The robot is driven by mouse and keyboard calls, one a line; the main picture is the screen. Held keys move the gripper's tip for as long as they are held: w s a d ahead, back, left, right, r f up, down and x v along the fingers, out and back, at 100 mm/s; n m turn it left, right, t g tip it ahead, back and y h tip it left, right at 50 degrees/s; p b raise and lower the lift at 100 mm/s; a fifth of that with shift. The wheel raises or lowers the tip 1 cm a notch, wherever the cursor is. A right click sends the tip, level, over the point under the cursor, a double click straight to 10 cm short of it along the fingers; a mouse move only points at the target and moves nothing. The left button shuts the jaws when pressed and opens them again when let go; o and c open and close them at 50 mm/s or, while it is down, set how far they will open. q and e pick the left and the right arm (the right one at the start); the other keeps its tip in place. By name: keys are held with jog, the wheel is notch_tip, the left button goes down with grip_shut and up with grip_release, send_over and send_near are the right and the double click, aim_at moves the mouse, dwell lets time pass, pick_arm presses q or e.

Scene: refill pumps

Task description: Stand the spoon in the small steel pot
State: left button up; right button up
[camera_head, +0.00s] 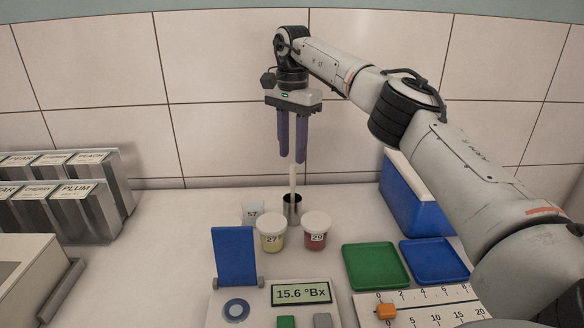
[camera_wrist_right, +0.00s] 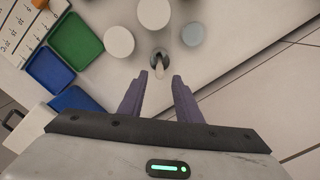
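The small steel pot (camera_head: 292,206) stands on the white counter behind two lidded jars; it also shows in the wrist view (camera_wrist_right: 159,54). The pale spoon (camera_head: 292,183) stands nearly upright with its lower end inside the pot; its bottom is hidden by the pot wall. In the wrist view the spoon (camera_wrist_right: 160,70) shows end-on at the pot's mouth. My right gripper (camera_head: 292,158) points down above the pot, its fingers apart with a clear gap. Its tips are around the height of the spoon's top, and I see no finger touching the spoon. My left gripper is out of view.
Jars marked 27 (camera_head: 272,234) and 29 (camera_head: 316,232) stand before the pot, a pale cup marked 57 (camera_head: 252,213) to its left. A refractometer (camera_head: 300,293), green tray (camera_head: 375,266), blue tray (camera_head: 436,260) and blue bin (camera_head: 410,200) stand around. Steel dispensers line the left.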

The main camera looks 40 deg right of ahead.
jog(key=shift+r, duration=2.15)
